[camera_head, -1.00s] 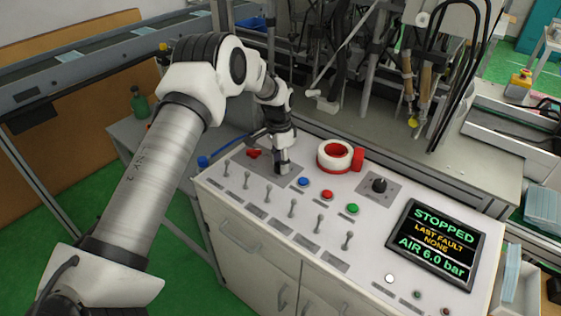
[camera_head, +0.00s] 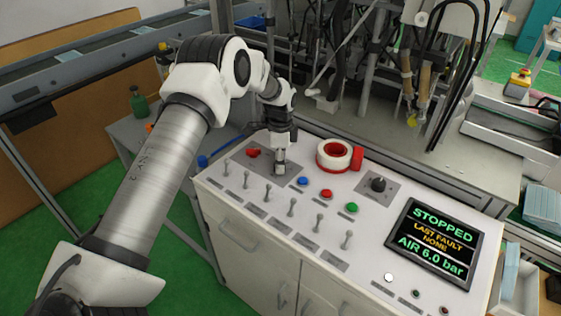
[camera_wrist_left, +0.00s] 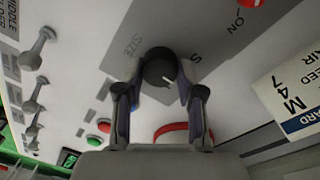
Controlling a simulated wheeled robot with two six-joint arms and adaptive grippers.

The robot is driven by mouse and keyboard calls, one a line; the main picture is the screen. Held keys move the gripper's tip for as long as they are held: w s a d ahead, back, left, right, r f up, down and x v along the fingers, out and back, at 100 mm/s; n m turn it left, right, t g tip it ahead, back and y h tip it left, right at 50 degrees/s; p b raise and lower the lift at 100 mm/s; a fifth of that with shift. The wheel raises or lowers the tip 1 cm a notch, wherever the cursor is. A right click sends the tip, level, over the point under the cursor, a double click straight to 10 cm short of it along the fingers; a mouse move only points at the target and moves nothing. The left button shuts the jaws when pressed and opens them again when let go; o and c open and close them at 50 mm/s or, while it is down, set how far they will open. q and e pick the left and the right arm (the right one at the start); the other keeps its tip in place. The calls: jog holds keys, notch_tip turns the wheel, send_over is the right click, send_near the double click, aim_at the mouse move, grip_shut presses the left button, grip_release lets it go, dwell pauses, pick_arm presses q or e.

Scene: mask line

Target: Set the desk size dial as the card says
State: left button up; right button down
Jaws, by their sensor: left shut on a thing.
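The size dial (camera_wrist_left: 158,66) is a round black knob with a white pointer mark, on a grey plate printed SIZE in the left wrist view. The letter S is printed beside it, and the pointer is turned toward the lower right of that view. Other dial letters are hidden. My left gripper (camera_wrist_left: 160,88) is shut on the knob, one finger on each side. In the head view my left gripper (camera_head: 279,167) points down at that plate and mostly hides the knob. The card (camera_wrist_left: 295,100) shows partly at the right, with M, 4 and 7 readable. My right gripper is not in view.
Several toggle switches (camera_head: 292,207) line the panel in front. The screen (camera_head: 436,243) reads STOPPED, AIR 6.0 bar.

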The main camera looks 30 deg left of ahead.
pick_arm(q)
jog(key=o, duration=1.1)
jog(key=shift+o, duration=0.2)
notch_tip(320, 180, up, 12)
jog(key=shift+w+a, duration=0.2)
jog(key=shift+w, duration=0.2)
jog(key=shift+f, duration=0.1)
